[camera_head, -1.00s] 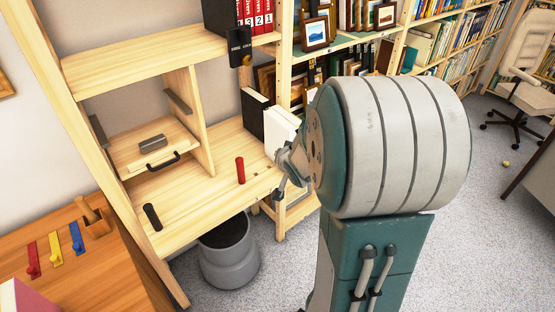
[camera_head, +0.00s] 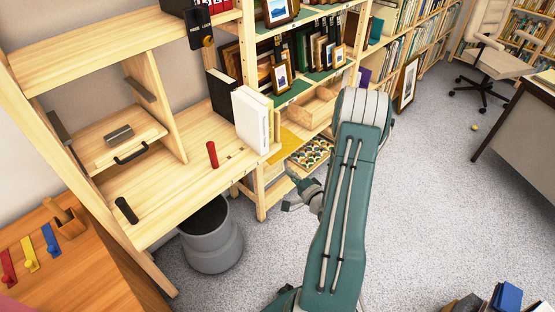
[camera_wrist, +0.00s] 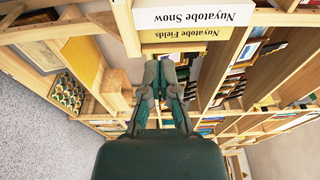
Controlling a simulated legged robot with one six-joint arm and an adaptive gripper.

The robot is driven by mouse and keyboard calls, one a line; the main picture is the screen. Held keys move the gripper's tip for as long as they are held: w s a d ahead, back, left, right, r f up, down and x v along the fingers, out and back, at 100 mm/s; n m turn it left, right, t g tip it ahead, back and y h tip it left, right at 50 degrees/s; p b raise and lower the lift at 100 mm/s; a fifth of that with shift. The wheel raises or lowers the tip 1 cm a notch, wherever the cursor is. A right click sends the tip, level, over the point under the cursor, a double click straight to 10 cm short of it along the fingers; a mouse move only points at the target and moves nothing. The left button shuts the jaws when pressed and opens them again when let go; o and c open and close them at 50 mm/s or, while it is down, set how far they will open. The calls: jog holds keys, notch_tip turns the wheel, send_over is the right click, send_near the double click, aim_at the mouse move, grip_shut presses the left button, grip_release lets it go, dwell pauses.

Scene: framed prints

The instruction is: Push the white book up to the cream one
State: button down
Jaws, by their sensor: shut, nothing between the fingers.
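The white book (camera_head: 246,122) stands upright near the right end of the wooden desk top, its spine toward the right. In the wrist view its spine reads "Nuyatobe Snow" (camera_wrist: 195,17), upside down. The cream book (camera_wrist: 170,33), "Nuyatobe Fields", lies directly alongside it there, with no visible gap between the spines.
A black book (camera_head: 222,95) stands left of the white book. A red cylinder (camera_head: 212,154) and a black one (camera_head: 126,210) are on the desk top. A grey bin (camera_head: 210,240) stands below. Shelves with framed prints (camera_head: 282,77) are behind. Carpet at right is open.

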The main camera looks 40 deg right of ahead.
aim_at(262, 147)
jog(key=w, duration=0.8)
jog(key=w+d, duration=0.1)
jog(key=w, duration=0.4)
jog(key=shift+w, duration=0.1)
jog(key=shift+w+d, duration=0.1)
jog(key=shift+w, duration=0.95)
jog(key=shift+s, duration=0.1)
